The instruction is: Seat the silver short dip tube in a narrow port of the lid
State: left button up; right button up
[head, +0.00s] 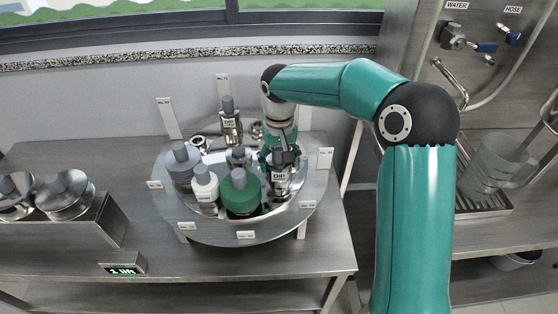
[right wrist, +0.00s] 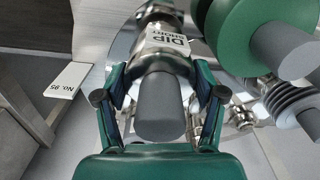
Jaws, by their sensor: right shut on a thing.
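The silver short dip tube (head: 280,179), with a label reading "DIP SHORT", is under my right gripper (head: 281,157) at the right of the lid. My right gripper (right wrist: 161,95) is shut on the tube; the right wrist view shows the grey top (right wrist: 160,108) and silver labelled body (right wrist: 163,22) between the fingers. The tube's lower end is hidden, so I cannot tell whether it is in a port. The round steel lid (head: 240,232) sits on the bench with several fittings on it. My left gripper is not in view.
A green fitting (head: 240,199), a white one (head: 204,186) and a grey ribbed one (head: 182,165) stand close left of the tube. Another labelled dip fitting (head: 231,125) stands at the back. Upright number tags ring the lid. A steel box (head: 75,232) is at left.

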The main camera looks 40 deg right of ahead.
jog(key=shift+f+b, duration=0.9)
jog(key=shift+f, duration=0.6)
jog(key=o, duration=1.4)
notch_tip(320, 180, up, 12)
